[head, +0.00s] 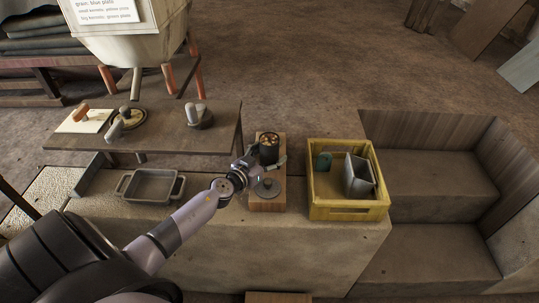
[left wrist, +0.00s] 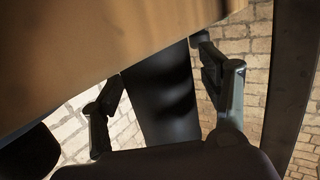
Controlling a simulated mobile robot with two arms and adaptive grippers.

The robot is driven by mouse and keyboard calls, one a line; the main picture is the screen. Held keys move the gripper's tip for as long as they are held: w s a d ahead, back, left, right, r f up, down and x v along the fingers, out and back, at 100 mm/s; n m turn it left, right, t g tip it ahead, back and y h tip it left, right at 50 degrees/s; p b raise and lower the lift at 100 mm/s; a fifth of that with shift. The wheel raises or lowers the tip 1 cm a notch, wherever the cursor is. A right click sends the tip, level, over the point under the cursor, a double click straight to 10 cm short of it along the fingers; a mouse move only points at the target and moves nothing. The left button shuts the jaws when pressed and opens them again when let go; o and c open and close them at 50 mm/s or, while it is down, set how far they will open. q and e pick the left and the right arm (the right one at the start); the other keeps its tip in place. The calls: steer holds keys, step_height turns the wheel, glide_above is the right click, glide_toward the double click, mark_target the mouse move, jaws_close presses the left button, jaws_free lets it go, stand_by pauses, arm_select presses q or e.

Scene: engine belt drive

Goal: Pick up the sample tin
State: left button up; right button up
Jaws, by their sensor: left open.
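The sample tin (head: 269,154) is a dark, upright cylinder with an open top showing brown and pale grains. It stands on a narrow wooden board (head: 267,206) near the middle of the head view. My left gripper (head: 264,163) is open at the tin's near side, one finger to the left and one to the right of it. In the left wrist view, a dark upright shape, apparently the tin (left wrist: 160,95), shows between the two spread fingers. Whether either finger touches it cannot be told. My right gripper is not in view.
A dark round lid with a knob (head: 267,187) lies in front of the tin. A yellow crate (head: 347,213) holding a few upright pieces stands to the right. A grey tray (head: 152,186) is at the left. A raised wooden shelf (head: 170,128) with several knobbed pieces stands behind.

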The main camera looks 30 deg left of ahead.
arm_select(q)
steer(key=shift+r, duration=0.1)
steer(key=c, duration=1.5)
